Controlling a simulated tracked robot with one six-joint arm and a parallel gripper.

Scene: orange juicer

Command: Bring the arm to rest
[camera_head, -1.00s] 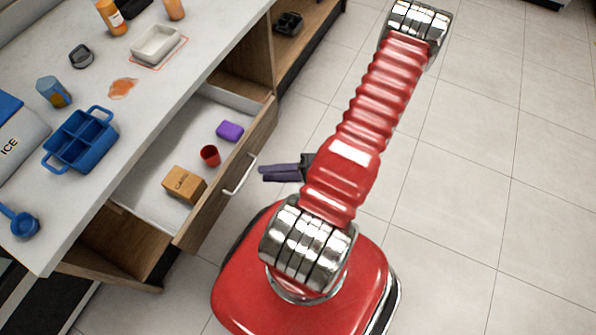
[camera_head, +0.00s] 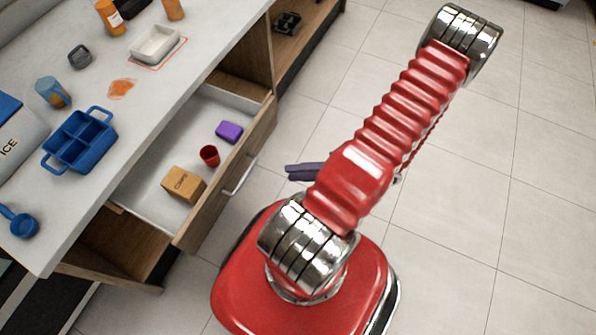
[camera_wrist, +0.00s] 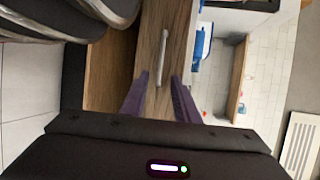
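My red arm spans the middle of the head view, over my red base. The purple fingers of my gripper (camera_head: 304,171) stick out to the left from behind the arm, to the right of the open drawer (camera_head: 187,222). In the wrist view the two purple fingers of my gripper (camera_wrist: 161,100) stand apart with nothing held between them. The drawer front with its pale handle (camera_wrist: 162,58) shows beyond the fingers. The gripper does not touch the handle (camera_head: 240,177) in the head view.
The drawer holds a cardboard box (camera_head: 184,184), a red cup (camera_head: 209,156) and a purple block (camera_head: 229,132). The counter (camera_head: 150,88) carries a blue caddy (camera_head: 78,141), a white dish (camera_head: 157,43) and an orange spill (camera_head: 121,89). The tiled floor (camera_head: 500,190) at right is clear.

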